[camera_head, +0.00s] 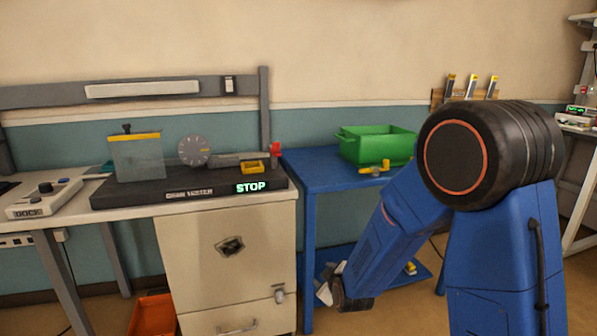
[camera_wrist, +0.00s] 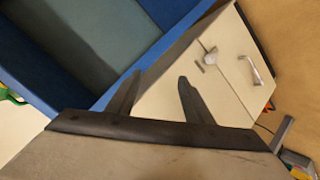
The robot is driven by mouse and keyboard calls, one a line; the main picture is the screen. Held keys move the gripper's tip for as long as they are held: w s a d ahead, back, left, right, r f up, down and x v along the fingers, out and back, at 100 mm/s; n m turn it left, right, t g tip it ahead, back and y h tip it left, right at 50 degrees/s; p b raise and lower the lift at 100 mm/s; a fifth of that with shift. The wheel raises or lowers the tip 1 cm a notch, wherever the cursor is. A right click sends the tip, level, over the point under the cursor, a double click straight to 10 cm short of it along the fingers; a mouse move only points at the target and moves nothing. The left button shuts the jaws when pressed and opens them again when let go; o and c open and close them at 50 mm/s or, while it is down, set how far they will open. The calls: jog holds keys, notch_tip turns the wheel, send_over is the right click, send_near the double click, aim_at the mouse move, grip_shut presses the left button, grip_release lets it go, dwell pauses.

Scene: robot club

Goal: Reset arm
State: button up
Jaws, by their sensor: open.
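My gripper (camera_wrist: 160,82) shows in the wrist view as two dark fingers standing apart with nothing between them. The pale cabinet front lies beyond them. In the head view my blue arm bends down at the right, and its dark end (camera_head: 352,295) hangs low in front of the blue table, right of the cabinet.
A blue table (camera_head: 318,171) bears a green bin (camera_head: 375,147) and a yellow part. To its left, a cabinet (camera_head: 225,262) stands under a bench with a black tester (camera_head: 150,190) reading STOP. An orange bin (camera_head: 152,314) sits on the floor.

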jog(key=s+d+r+m+g, duration=0.45)
jog(key=s+d+r, duration=0.65)
jog(key=s+r, duration=0.3)
jog(key=s+d+r+m+g+h, duration=0.1)
jog(key=s+d+r+m, duration=0.1)
jog(key=s, duration=1.1)
jog(key=s+d+r+m+g+h, duration=0.1)
jog(key=s+d+m, duration=0.3)
jog(key=s, duration=0.9)
jog(key=d+r, duration=0.1)
jog(key=d, duration=0.2)
jog(key=shift+s+d, duration=0.15)
jog(key=shift+s, duration=0.1)
jog(key=shift+r+g, duration=0.1)
jog(key=shift+g, duration=0.15)
